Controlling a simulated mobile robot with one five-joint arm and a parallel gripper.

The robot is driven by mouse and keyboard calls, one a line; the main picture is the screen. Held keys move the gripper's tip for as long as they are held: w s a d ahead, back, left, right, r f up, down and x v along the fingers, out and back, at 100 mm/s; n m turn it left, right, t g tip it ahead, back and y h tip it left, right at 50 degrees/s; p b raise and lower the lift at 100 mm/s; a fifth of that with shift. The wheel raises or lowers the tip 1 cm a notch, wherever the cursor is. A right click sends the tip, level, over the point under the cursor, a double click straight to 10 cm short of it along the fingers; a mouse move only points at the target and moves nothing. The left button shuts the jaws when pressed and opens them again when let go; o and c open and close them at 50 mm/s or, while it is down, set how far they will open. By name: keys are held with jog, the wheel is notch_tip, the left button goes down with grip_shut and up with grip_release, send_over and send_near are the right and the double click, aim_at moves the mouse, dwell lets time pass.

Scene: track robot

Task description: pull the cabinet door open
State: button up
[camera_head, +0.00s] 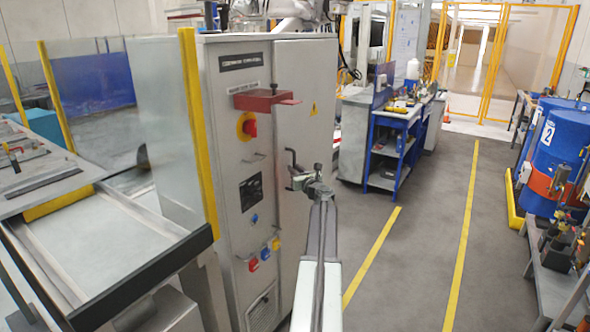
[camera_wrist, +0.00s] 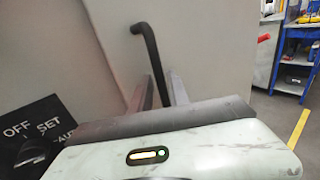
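The grey cabinet (camera_head: 235,185) stands left of centre in the head view. Its right-hand door (camera_head: 303,100) looks flush with the front, with a dark seam along its left side. A dark bent handle (camera_head: 290,156) sticks out from the door; it shows large in the wrist view (camera_wrist: 146,45). My gripper (camera_head: 301,180) is at the handle. In the wrist view my gripper (camera_wrist: 160,88) has the handle's lower bar between its two fingers. A narrow gap shows between the left finger and the bar. The bar's lower end is hidden behind my gripper's body.
A red bracket (camera_head: 266,101) and a red-yellow switch (camera_head: 247,126) stick out from the cabinet's left panel. A clear yellow-edged guard (camera_head: 165,100) stands left. A blue workbench (camera_head: 397,135) is behind; blue drums (camera_head: 560,150) stand right. The yellow-lined aisle (camera_head: 420,230) is clear.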

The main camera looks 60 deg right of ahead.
jog(key=shift+x, duration=0.95)
jog(key=shift+s, duration=0.15)
grip_shut()
dwell(0.5)
